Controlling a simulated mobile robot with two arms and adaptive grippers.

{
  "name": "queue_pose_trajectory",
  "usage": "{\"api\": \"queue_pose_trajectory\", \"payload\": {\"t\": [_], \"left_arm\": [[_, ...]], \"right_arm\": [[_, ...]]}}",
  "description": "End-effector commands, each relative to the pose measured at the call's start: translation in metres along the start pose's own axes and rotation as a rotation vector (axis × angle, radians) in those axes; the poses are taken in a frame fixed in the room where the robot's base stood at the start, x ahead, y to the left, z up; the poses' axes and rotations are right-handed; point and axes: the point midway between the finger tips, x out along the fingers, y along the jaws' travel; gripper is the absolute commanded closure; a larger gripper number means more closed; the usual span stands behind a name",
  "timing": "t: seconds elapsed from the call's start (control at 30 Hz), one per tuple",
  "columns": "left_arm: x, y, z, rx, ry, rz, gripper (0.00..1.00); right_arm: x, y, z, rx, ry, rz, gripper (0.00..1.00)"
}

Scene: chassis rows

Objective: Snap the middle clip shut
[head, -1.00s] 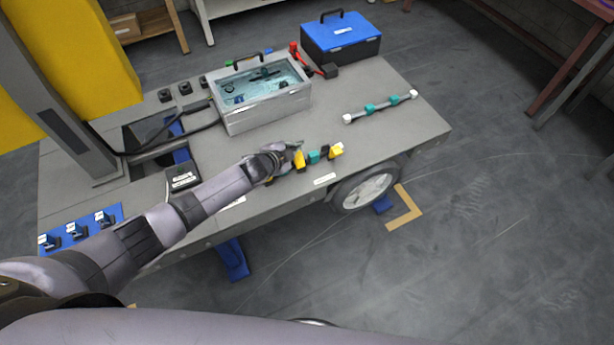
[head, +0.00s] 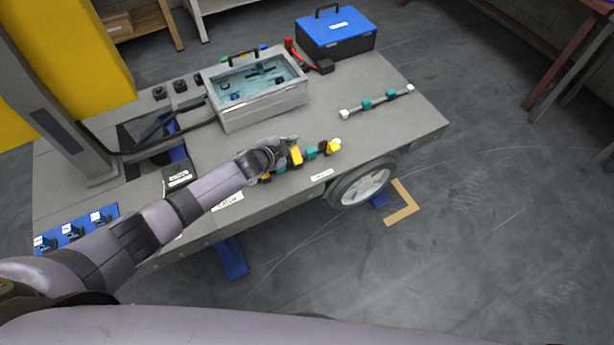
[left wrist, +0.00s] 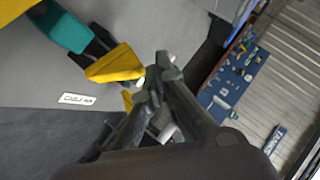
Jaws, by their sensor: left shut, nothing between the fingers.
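A row of yellow and teal pieces lies along the near edge of the grey chassis. The middle yellow clip (head: 296,156) is beside my left gripper (head: 291,140); another yellow clip (head: 333,147) is at the row's right end, with a teal piece (head: 312,152) between them. In the left wrist view the middle yellow clip (left wrist: 115,65) is just left of the shut, empty fingertips (left wrist: 160,68); contact is unclear. I cannot tell whether this clip is closed. A third yellow piece (head: 265,179) is mostly hidden by my left arm. My right gripper is not in view.
An open grey box (head: 265,116) stands behind the row, with a blue-lidded case (head: 340,35) farther back. A rod with teal pieces (head: 378,101) lies on the right. A blue plate (head: 75,229) is at the left. The deck (head: 390,128) is clear between row and rod.

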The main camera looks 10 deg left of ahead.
Motion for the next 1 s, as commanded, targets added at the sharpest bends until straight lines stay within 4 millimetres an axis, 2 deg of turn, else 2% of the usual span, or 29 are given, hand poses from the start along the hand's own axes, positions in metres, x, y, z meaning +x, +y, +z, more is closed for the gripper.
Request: {"api": "queue_pose_trajectory", "payload": {"t": [1.0], "left_arm": [[-0.0022,-0.0028,-0.0023,0.000,0.000,0.000,1.00]], "right_arm": [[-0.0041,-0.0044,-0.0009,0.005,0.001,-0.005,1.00]]}}
